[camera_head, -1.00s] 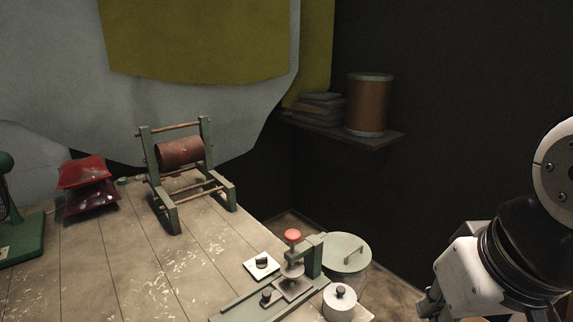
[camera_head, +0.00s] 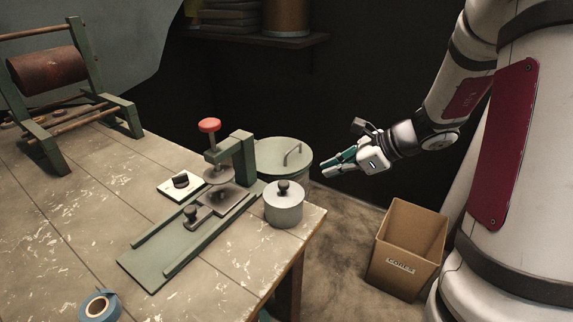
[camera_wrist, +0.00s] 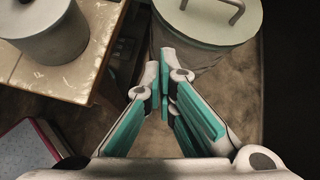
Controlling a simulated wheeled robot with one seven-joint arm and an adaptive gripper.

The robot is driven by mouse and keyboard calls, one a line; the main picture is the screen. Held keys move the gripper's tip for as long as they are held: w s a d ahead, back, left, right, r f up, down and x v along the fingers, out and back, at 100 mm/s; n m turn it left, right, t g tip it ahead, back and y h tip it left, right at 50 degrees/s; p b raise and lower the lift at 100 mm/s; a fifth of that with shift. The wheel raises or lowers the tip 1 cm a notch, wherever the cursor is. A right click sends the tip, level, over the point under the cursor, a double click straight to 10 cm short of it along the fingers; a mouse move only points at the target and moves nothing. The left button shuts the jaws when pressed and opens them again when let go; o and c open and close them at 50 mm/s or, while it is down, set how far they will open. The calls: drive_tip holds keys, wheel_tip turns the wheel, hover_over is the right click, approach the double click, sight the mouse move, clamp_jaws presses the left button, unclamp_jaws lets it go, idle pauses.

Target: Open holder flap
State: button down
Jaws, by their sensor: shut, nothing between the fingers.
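My gripper (camera_head: 330,168) is shut and empty. It hangs in the air right of the table, by the lidded green drum. In the wrist view its closed fingers (camera_wrist: 164,72) point toward the drum's side. A green stand (camera_head: 72,108) with a rust-red roll (camera_head: 47,70) on a bar is on the table at the upper left, partly cut off. A green fixture (camera_head: 150,268) with a red-knobbed press (camera_head: 209,126) stands on the table's right side. I cannot tell which part is the holder flap.
A grey pot (camera_head: 284,208) with a black-knobbed lid stands at the table's right corner. The drum (camera_head: 283,155) is behind it. A cardboard box (camera_head: 412,240) is on the floor. Blue tape (camera_head: 98,306) and a white switch plate (camera_head: 172,191) are on the table.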

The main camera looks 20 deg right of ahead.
drive_tip(key=w+d+f+m+t+b, duration=0.1)
drive_tip(key=w+d+f+m, duration=0.15)
drive_tip(key=d+f, duration=0.2)
drive_tip(key=shift+m+h, duration=0.25)
drive_tip(key=shift+h, duration=0.05)
drive_tip(key=b+x, duration=0.1)
drive_tip(key=x, duration=0.1)
drive_tip(key=b+x, duration=0.1)
drive_tip(key=x, duration=0.2)
drive_tip(key=a+r+b+x, duration=0.1)
drive_tip(key=x, duration=0.2)
drive_tip(key=shift+w+a, duration=0.15)
drive_tip(key=shift+w, duration=0.15)
drive_tip(key=shift+r, duration=0.9)
